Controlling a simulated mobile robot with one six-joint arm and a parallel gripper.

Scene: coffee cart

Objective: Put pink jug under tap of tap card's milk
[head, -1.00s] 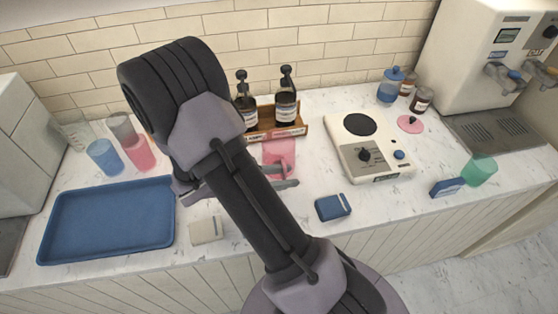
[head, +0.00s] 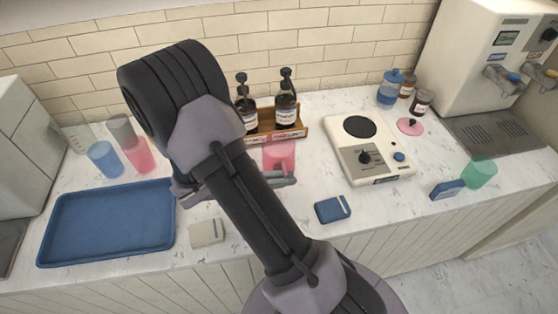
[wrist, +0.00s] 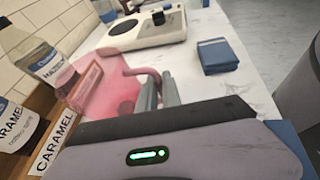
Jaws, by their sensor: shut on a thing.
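The pink jug (head: 280,153) stands upright on the counter in front of the syrup rack. In the wrist view the jug (wrist: 98,88) is large, with its handle toward my gripper. My gripper (head: 284,180) is shut on the jug's handle; its fingers also show in the wrist view (wrist: 158,96). My arm hides part of the counter. The tap machine (head: 470,65) stands at the far right, with two taps (head: 503,78) above a drip tray (head: 490,134). Small labels on its front are too small to read.
The syrup rack (head: 262,136) with two pump bottles is close behind the jug. A cream hotplate (head: 350,150) stands right of it. A blue tray (head: 105,225) is left.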

